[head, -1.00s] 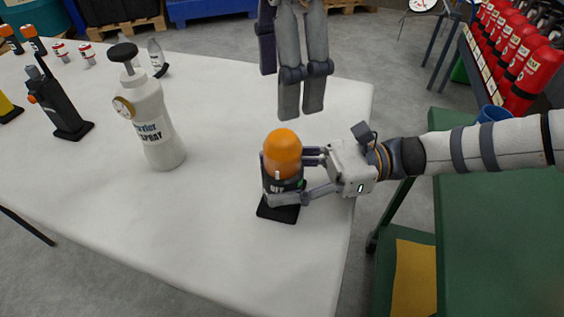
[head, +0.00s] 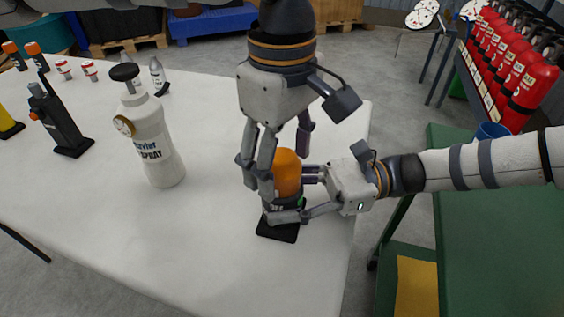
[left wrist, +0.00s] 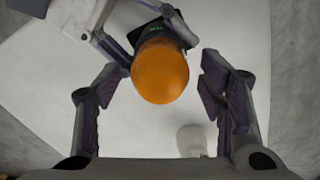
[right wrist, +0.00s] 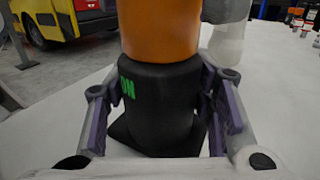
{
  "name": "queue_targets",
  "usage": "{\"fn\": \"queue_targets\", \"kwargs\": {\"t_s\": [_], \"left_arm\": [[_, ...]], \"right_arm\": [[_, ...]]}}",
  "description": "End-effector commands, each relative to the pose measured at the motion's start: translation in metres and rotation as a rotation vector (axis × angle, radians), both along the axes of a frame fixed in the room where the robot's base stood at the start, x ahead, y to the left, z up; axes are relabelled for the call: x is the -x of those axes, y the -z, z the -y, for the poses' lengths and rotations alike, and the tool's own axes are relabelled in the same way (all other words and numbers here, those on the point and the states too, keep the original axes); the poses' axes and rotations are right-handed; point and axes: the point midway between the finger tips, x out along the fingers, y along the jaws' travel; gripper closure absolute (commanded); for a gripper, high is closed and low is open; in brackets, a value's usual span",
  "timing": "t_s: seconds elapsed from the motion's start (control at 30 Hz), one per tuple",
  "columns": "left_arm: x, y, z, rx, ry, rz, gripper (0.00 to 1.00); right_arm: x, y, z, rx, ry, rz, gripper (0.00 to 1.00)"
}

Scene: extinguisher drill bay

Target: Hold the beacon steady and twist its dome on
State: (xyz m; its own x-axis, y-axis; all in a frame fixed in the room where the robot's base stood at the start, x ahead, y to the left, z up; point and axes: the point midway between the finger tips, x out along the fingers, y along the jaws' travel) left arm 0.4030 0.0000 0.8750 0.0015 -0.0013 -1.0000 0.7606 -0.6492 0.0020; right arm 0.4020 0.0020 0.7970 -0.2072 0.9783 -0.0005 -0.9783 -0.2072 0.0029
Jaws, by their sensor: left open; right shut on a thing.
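The beacon has a rounded orange dome (head: 287,172) on a black body (head: 284,204) with a square black foot (head: 277,231). It stands upright near the table's right edge. My right gripper (head: 287,200) is shut around the body from the right, below the dome. In the right wrist view the body (right wrist: 160,105) lies between the fingers, with green lettering. My left gripper (head: 281,165) points down over the dome, open, one finger in front of it in the head view. In the left wrist view the dome (left wrist: 160,72) shows between the spread fingers. I cannot tell whether they touch it.
A white spray bottle (head: 152,148) stands left of the beacon on the white table (head: 110,225). Black devices (head: 60,122) and small red-and-white items (head: 89,69) stand farther left. A green cart (head: 500,230) and red extinguishers (head: 528,88) are at right. The table's front is clear.

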Motion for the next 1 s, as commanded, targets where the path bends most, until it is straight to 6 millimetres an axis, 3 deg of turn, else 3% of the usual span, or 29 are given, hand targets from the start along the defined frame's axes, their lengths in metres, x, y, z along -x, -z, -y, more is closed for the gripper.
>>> {"fn": "queue_targets", "kwargs": {"t_s": [0.13,0.37,0.6,1.0], "left_arm": [[0.0004,0.0117,-0.0002,0.0,-0.001,-0.001,0.37],[0.0002,0.0126,0.0,0.0,-0.001,0.0,0.37],[0.0002,0.0124,0.0,0.0,-0.001,0.0,0.85],[0.0005,0.0125,0.0,-0.001,-0.07,-0.002,0.85]], "right_arm": [[0.0,0.0,0.0,0.0,0.0,-0.001,0.94],[0.0,0.0,-0.0001,0.0,0.0,-0.001,0.94],[0.0,0.0,-0.0001,0.0,0.0,-0.001,0.94],[0.0,0.0,-0.0001,0.0,0.0,-0.001,0.94]]}}
